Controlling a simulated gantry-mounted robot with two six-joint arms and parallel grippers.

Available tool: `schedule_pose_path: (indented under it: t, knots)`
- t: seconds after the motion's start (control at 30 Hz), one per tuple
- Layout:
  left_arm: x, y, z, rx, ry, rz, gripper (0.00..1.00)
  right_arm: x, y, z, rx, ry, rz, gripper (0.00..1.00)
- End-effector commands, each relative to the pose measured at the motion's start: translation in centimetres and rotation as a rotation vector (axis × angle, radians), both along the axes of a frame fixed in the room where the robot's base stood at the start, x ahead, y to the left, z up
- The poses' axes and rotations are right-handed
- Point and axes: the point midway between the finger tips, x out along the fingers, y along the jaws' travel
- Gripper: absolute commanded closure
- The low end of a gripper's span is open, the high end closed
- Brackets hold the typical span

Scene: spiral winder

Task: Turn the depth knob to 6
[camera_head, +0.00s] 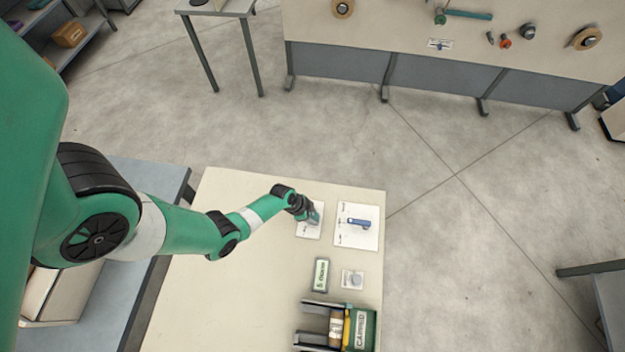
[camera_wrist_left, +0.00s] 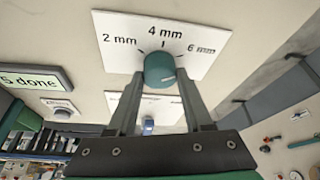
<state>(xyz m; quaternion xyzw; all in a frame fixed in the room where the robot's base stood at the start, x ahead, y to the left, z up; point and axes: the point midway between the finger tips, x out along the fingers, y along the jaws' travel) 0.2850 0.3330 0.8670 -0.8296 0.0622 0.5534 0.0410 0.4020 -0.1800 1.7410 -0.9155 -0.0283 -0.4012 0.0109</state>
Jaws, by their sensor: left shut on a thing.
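The teal depth knob (camera_wrist_left: 160,68) stands on a white plate (camera_wrist_left: 115,25) marked 2 mm, 4 mm and 6 mm in the left wrist view. The two fingers of my left gripper (camera_wrist_left: 160,82) are shut on the knob from either side. I cannot clearly read which mark the knob points to. In the head view, my left gripper (camera_head: 312,214) reaches down over the knob's white plate (camera_head: 303,231) and hides most of the knob. My right gripper is not in view.
Right of the knob's plate is a white plate (camera_head: 345,240) with a blue lever (camera_head: 358,222). The left part of the cream table (camera_head: 215,300) is clear.

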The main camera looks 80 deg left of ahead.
Motion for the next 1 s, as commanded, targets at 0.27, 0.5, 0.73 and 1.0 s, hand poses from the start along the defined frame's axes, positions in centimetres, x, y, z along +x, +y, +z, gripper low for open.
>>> schedule_pose_path:
  t: [0.27, 0.5, 0.73, 1.0]
  knots:
    - [-0.1, 0.0, -0.1, 0.002, 0.003, -0.011, 1.00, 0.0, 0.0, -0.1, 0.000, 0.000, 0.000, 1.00]
    - [-0.1, 0.0, -0.1, 0.002, 0.003, -0.010, 0.30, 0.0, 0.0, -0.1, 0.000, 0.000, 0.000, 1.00]
    - [0.0, 0.0, -0.1, 0.002, 0.002, -0.009, 0.19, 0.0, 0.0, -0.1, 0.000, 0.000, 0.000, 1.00]
    - [-0.6, 0.1, 1.7, 0.002, 0.000, -0.008, 0.19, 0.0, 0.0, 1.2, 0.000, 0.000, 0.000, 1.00]
